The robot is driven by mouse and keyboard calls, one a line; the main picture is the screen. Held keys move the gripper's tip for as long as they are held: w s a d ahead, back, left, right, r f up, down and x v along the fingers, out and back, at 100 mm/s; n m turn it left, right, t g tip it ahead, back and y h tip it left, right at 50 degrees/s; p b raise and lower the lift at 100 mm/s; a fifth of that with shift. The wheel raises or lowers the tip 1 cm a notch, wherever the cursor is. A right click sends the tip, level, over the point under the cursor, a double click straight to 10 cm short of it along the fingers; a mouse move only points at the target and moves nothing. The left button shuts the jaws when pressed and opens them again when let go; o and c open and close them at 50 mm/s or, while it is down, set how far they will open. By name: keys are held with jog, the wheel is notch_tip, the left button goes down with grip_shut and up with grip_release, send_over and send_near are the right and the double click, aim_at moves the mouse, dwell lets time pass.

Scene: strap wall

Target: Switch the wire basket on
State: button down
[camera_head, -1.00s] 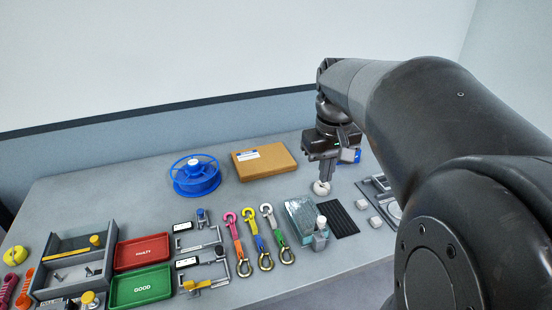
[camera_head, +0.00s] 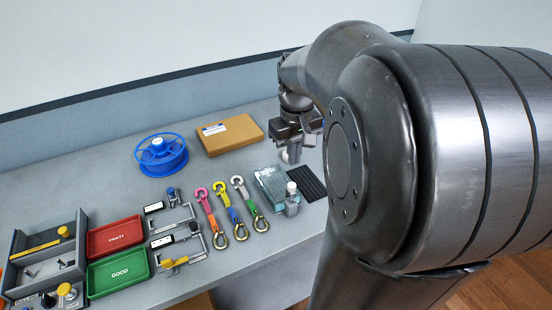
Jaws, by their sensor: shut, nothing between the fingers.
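I cannot make out a wire basket or a switch on it for certain. A pale, see-through item (camera_head: 270,186) with a fine surface pattern lies right of the straps; I cannot tell whether it is the basket. My gripper (camera_head: 291,158) points down above the far right of the bench, behind that item. It is shut and empty. A small white round thing (camera_head: 285,156) shows at its fingertips; I cannot tell whether they touch. My arm hides the right end of the bench.
A capped clear bottle (camera_head: 292,201) and a black ribbed mat (camera_head: 307,184) are close to my gripper. A cardboard box (camera_head: 229,134), blue reel (camera_head: 161,155), several straps (camera_head: 231,213), red tray (camera_head: 115,237) and green tray (camera_head: 118,275) lie leftward. Bare bench (camera_head: 80,180) shows at the back left.

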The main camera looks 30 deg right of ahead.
aim_at(292, 186)
notch_tip(292, 186, down, 8)
jog(key=shift+r, duration=0.1)
dwell(0.4)
jog(key=shift+f, duration=2.3)
notch_tip(292, 186, up, 14)
jog(key=shift+r, duration=0.25)
jog(key=s+a+r+t, duration=0.1)
jog(key=s+a+t, duration=0.4)
jog(key=s+a, duration=0.6)
jog(key=a, duration=0.3)
jog(key=shift+s+r+t, duration=0.2)
jog(key=shift+r+t, duration=0.1)
